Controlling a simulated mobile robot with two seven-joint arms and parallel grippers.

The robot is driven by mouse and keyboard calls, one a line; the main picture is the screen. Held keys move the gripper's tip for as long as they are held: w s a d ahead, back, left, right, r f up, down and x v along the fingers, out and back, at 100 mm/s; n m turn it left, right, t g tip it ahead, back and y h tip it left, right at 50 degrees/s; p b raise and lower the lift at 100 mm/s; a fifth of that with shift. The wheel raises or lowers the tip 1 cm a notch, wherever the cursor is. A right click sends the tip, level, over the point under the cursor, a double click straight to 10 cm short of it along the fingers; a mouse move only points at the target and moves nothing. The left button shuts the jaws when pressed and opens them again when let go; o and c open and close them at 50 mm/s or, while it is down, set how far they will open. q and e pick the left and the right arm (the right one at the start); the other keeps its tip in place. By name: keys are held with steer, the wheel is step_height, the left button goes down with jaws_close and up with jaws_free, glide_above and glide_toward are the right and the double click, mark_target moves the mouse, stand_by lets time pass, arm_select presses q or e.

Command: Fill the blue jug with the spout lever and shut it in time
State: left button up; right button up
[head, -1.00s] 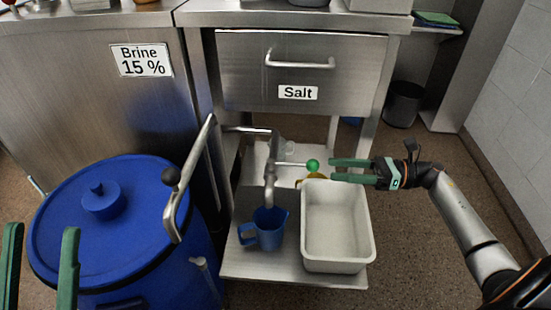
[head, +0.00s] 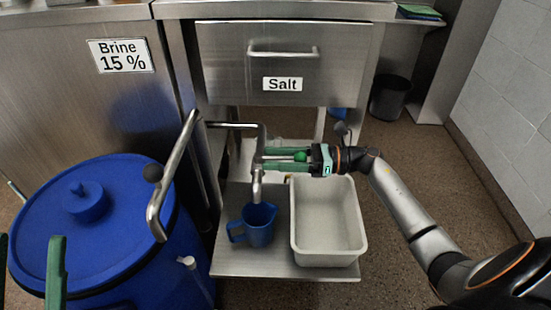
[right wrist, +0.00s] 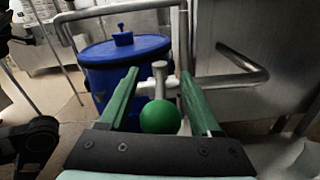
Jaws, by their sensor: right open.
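The blue jug (head: 258,225) stands upright on the low steel shelf, under the steel spout (head: 257,186). Its handle points left. The spout lever ends in a green ball (head: 300,156); the ball also shows in the right wrist view (right wrist: 160,117). My right gripper (head: 262,160) is open, with its green fingers on either side of the lever and ball. In the right wrist view my right gripper (right wrist: 160,88) has the ball between its fingers, near the palm. My left gripper (head: 56,272) shows only in part at the lower left edge. No stream from the spout is visible.
A white tub (head: 328,256) stands right of the jug on the shelf (head: 285,273). A blue lidded drum (head: 95,225) stands left, with a bent steel pipe handle (head: 170,190) near it. The salt drawer (head: 285,62) is behind.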

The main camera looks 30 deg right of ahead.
steer(key=shift+a, duration=0.1)
jaws_close()
stand_by(0.5)
stand_by(0.9)
